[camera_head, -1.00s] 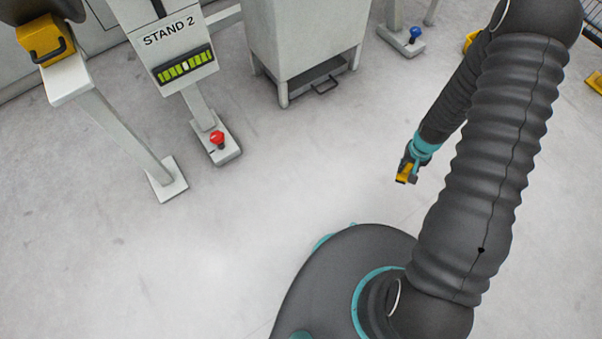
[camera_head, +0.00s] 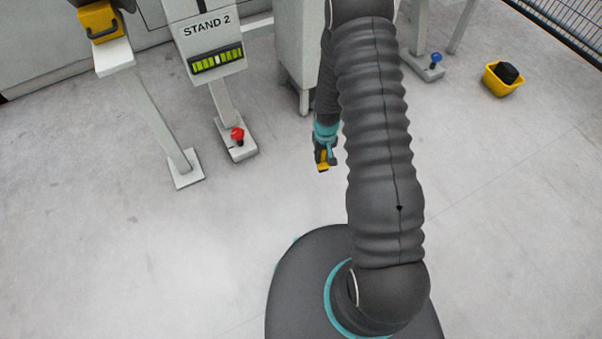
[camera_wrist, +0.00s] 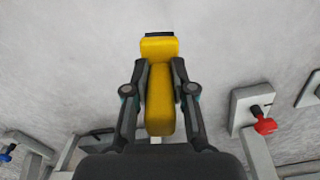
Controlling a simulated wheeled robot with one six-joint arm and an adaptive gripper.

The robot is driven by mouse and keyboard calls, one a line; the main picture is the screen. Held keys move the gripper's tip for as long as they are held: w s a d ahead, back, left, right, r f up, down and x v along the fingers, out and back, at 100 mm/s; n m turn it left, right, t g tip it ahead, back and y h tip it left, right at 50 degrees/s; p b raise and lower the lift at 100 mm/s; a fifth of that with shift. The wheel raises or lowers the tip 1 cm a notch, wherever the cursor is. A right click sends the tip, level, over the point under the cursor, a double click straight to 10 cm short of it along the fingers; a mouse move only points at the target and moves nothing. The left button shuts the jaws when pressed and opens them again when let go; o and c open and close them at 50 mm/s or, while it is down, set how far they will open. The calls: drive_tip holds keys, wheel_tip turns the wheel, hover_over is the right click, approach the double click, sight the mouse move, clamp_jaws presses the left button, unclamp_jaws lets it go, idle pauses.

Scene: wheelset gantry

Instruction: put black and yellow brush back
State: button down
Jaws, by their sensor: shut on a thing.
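My gripper (camera_head: 325,157) is left of my arm's thick sleeve in the head view, held above the open floor. It is shut on the black and yellow brush (camera_wrist: 160,100). In the wrist view the brush's yellow body lies between the two dark fingers, with a thin black edge at its far end. In the head view only a small yellow part of the brush (camera_head: 323,167) shows below the fingers. The rest is hidden by the gripper.
A yellow box (camera_head: 101,22) sits on a stand at the left. The middle floor is clear.

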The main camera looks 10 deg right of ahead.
drive_tip(key=w+d+f+n, duration=0.25)
drive_tip(key=w+d, duration=0.55)
drive_tip(key=w, duration=0.4)
drive_tip(key=shift+s+a+f, duration=1.05)
drive_tip(key=shift+a+f, duration=0.6)
drive_tip(key=shift+f, duration=0.1)
drive_tip(key=shift+s+a+f, duration=1)
drive_tip(key=shift+a+f, duration=0.65)
drive_tip(key=shift+f, duration=0.1)
drive_tip(key=shift+s+a+f, duration=1.05)
drive_tip(key=shift+a+f, duration=0.6)
drive_tip(key=shift+f, duration=0.1)
drive_tip(key=shift+f, duration=0.2)
drive_tip(key=c, duration=1)
unclamp_jaws()
drive_tip(key=shift+r, duration=0.1)
